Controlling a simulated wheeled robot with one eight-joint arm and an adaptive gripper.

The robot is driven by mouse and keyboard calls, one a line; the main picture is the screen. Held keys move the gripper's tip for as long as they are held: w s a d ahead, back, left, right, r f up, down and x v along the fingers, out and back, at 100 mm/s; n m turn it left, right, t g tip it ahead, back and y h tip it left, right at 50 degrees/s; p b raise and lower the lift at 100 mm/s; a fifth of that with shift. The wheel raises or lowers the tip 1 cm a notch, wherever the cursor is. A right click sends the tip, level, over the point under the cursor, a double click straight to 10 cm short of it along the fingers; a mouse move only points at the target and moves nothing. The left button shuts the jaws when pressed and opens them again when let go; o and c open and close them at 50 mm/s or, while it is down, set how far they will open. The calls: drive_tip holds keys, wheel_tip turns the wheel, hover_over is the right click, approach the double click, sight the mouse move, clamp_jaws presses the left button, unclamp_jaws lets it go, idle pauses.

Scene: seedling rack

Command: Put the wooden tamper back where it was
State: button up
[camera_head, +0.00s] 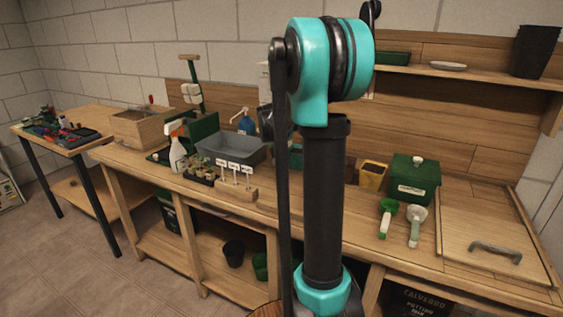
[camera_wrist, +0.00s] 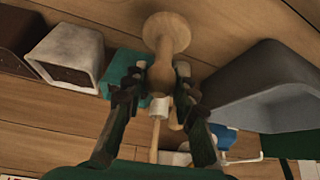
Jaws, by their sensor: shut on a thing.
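The wooden tamper (camera_wrist: 165,38) shows in the wrist view, with its round flat disc towards the top of the picture and its turned wooden body below. My gripper (camera_wrist: 160,82) is shut on the tamper, with one dark finger on each side of its body. The lower end of the tamper is partly hidden between the fingers. In the head view, my arm stands across the middle of the picture, and I cannot make out the gripper or the tamper there.
In the wrist view, a dark pot (camera_wrist: 30,38), a white pot (camera_wrist: 68,55) and a teal pot (camera_wrist: 119,66) line the left. A grey tub (camera_wrist: 262,85) is at the right. In the head view, the bench holds a green box (camera_head: 413,178), two scoops and a hatch with a handle (camera_head: 495,251).

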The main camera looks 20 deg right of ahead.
drive_tip(key=shift+f, duration=1.25)
drive_tip(key=shift+f, duration=0.15)
drive_tip(key=o, duration=1)
drive_tip(key=v, duration=1.2)
